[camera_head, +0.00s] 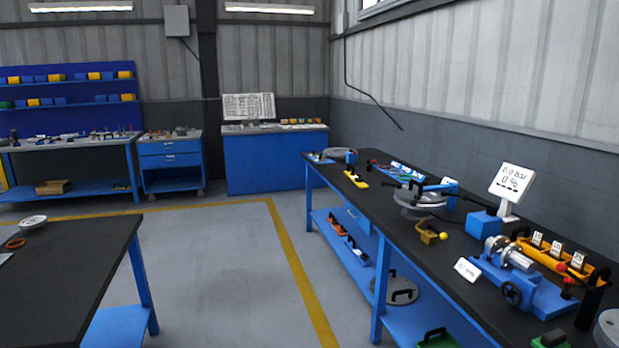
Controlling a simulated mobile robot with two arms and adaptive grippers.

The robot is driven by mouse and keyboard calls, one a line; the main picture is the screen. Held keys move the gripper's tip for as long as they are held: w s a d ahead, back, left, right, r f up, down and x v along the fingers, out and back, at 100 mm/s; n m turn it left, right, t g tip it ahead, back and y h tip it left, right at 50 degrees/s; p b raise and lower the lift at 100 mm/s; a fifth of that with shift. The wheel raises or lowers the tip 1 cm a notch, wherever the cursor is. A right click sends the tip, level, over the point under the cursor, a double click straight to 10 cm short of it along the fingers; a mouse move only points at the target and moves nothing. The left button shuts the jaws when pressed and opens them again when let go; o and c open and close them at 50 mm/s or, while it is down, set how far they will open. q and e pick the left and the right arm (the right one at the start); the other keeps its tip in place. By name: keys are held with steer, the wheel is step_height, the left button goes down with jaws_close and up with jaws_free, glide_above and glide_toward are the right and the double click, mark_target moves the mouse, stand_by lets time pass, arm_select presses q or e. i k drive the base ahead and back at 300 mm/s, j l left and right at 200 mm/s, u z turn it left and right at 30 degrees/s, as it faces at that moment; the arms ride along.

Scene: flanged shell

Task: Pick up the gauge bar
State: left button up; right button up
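No thing in view can be told for certain as the gauge bar. A small yellow bar-shaped piece with a black top (355,179) lies near the left edge of the long black bench at right (352,207). Closer on that bench is a brass-yellow piece with a yellow ball (430,234). Further along, a round metal flanged part (418,205) has a dark bar-like piece across it. Neither of my grippers shows in the head view.
A white display (513,182), a blue vise-like fixture (510,265) and an orange tray (560,262) crowd the bench's right part. Another black table (75,270) stands at left. Open grey floor (215,265) lies between them. A blue cabinet (270,160) stands at the back.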

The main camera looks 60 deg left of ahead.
mark_target(351, 174)
steer(key=u, duration=1.75)
steer(key=i+j+u, duration=0.1)
steer(key=i+u, duration=0.35)
steer(key=i, duration=0.85)
steer(key=i+j, duration=0.1)
steer(key=i, duration=1.65)
